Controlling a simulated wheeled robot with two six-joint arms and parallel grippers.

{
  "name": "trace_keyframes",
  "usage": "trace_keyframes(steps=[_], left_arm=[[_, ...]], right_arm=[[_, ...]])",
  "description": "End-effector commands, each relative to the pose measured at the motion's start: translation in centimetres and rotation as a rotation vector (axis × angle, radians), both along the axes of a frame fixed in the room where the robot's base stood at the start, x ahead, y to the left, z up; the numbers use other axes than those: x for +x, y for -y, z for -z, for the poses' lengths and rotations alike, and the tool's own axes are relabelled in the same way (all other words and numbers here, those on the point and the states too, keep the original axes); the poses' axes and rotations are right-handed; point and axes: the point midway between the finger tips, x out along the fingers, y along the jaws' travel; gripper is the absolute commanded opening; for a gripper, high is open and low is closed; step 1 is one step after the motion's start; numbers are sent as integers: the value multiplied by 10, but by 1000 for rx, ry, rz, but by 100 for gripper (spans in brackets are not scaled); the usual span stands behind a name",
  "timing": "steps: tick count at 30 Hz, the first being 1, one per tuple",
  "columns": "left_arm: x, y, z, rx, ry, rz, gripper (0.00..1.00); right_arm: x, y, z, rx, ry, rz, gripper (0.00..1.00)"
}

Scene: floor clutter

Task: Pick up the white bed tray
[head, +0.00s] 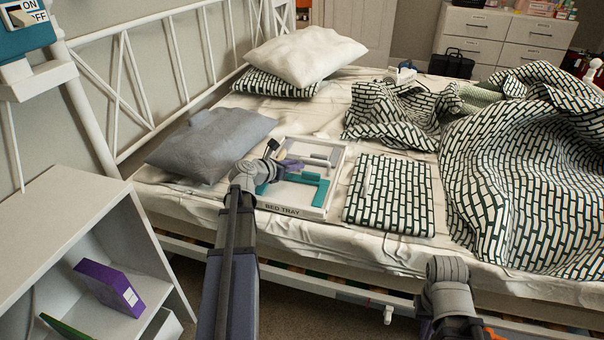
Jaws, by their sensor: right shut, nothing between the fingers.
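The white bed tray (296,212) lies on the near side of the bed, with its lettered front wall facing me. My left arm reaches over its left side.
A folded patterned cloth (388,195) lies just right of the tray. A grey pillow (212,142) is to its left, and a white pillow (306,55) lies farther back. A rumpled patterned duvet (530,170) covers the right. A white shelf (65,220) stands at front left.

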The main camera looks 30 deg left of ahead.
Motion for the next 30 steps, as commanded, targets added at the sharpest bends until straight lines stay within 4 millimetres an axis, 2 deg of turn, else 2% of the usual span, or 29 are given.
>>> trace_keyframes(steps=[3,7,13,20,30], left_arm=[[20,2,9,-1,1,1,24],[31,5,13,0,0,1,24],[31,5,12,-1,0,0,24],[31,5,12,-1,0,0,0],[31,5,12,-1,0,0,0]], right_arm=[[0,0,10,0,0,2,0],[0,0,13,0,0,3,0],[0,0,12,0,0,3,0],[0,0,12,0,0,3,0],[0,0,12,0,0,3,0]])
